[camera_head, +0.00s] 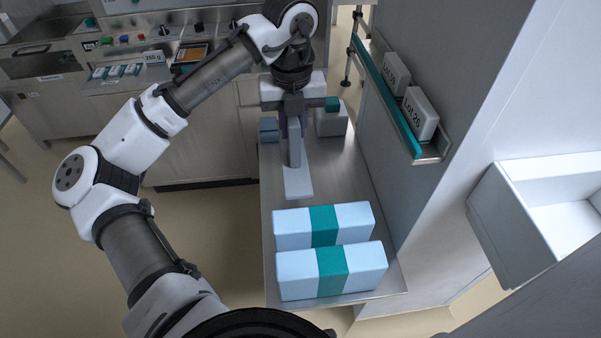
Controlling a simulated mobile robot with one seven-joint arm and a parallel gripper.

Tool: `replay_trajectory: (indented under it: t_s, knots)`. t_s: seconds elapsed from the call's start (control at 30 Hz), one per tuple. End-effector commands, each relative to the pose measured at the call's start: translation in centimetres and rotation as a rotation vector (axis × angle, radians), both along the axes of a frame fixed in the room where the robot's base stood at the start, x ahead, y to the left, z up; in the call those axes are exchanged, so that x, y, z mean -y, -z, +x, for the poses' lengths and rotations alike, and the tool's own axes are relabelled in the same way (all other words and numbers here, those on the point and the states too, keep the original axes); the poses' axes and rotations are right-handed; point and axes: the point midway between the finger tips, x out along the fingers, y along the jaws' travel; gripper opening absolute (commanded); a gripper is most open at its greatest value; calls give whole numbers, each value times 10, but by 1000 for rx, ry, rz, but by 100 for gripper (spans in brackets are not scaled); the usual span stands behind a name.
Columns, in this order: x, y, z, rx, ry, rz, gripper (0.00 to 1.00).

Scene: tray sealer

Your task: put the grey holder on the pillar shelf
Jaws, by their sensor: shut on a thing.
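My gripper (292,122) points down over the far half of the steel table and is shut on the grey holder. The grey holder (298,183) shows as a grey upright part with a pale flat part below it. My gripper hides its top, and I cannot tell whether it touches the table. The pillar shelf (392,101) is a narrow ledge with a teal front edge on the grey pillar, to the right of my gripper. Two grey blocks stand on it, marked Lot 19 (396,73) and Lot 20 (420,114). The shelf's near end looks bare.
Two pale blue packs with teal bands (292,230) (297,277) lie on the near half of the steel table (347,187). A grey box (331,123) and a small blue-grey box (268,130) stand at its far end. A white bin (500,220) is at right.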

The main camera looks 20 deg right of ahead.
Motion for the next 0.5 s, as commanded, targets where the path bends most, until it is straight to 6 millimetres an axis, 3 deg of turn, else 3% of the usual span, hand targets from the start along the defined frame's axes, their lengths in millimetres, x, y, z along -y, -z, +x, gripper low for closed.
replay_trajectory:
  t_s: [0.3, 0.5]
  knots:
    - [0, 79, 0, -2, 0, 1, 0]
    - [0, 100, 0, 1, 0, 0, 0]
